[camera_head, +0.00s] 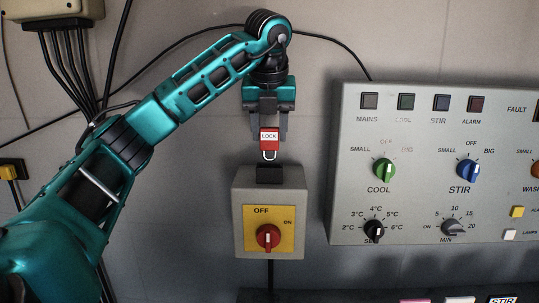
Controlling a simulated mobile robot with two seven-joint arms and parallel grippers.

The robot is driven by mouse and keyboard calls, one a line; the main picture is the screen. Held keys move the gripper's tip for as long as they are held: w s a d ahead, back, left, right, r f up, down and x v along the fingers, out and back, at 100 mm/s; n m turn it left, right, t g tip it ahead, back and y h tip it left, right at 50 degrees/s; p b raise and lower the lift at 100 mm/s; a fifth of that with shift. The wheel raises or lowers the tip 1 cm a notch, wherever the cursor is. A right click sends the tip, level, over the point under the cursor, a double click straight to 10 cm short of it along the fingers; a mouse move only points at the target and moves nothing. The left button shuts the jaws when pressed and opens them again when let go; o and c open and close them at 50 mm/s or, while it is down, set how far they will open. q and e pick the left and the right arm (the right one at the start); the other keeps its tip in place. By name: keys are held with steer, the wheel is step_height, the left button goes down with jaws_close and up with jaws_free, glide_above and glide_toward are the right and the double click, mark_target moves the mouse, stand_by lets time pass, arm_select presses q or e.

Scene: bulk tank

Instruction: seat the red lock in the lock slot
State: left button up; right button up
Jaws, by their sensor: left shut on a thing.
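A red lock (269,136) with a white LOCK label hangs from my left gripper (269,132), its metal shackle pointing down. My left gripper is shut on the lock. The lock is just above a black block (269,174) on top of the grey switch box (242,212), which looks like the place of the lock slot. The slot opening itself cannot be made out, nor whether the shackle touches the block. The box has a yellow plate and a red knob (268,237) marked OFF and ON. My right gripper is not in view.
A grey control panel (345,150) with lamps and knobs is on the wall at the right. A beige box (50,10) with black cables is at the upper left. The wall (190,190) left of the switch box is clear.

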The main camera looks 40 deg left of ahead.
mark_target(269, 139)
arm_select(q)
steer(key=shift+f+b, duration=0.3)
steer(key=shift+f, duration=1.8)
steer(key=shift+f, duration=0.2)
steer(key=o, duration=1.1)
steer(key=shift+r, duration=0.1)
steer(key=shift+p+v, duration=1.3)
steer(key=shift+v, duration=4.8)
steer(key=shift+s, duration=0.15)
